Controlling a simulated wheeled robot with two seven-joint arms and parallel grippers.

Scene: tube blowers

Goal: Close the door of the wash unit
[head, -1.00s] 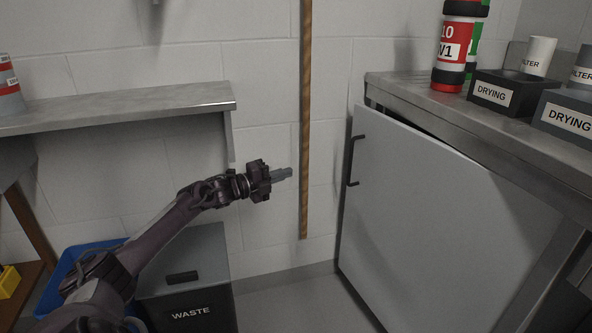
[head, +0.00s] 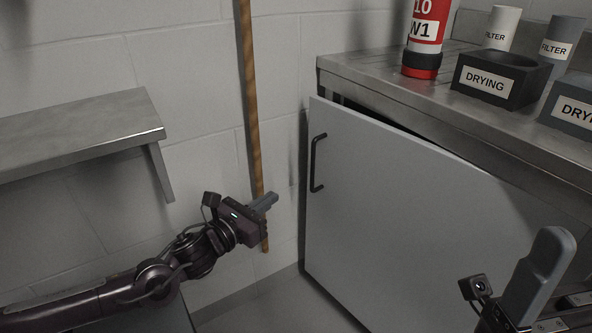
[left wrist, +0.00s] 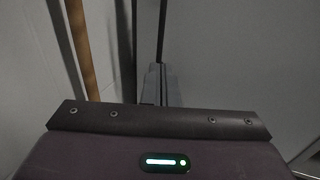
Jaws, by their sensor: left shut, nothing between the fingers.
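The wash unit door (head: 400,210) is a grey panel under the metal counter. It stands ajar, with a dark gap along its top edge. Its black handle (head: 314,163) is near the door's left edge. My left gripper (head: 270,201) is shut and empty, left of the door and lower than the handle, apart from both. In the left wrist view its closed fingers (left wrist: 160,84) point at a grey surface with a dark vertical line above them. My right gripper (head: 545,265) shows at the lower right in front of the door; whether its fingers are apart is unclear.
The counter (head: 350,72) holds a red and black bottle (head: 423,40), dark DRYING boxes (head: 500,80) and FILTER cups. A wooden pole (head: 250,100) stands against the wall behind my left gripper. A metal shelf (head: 80,130) is at the left.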

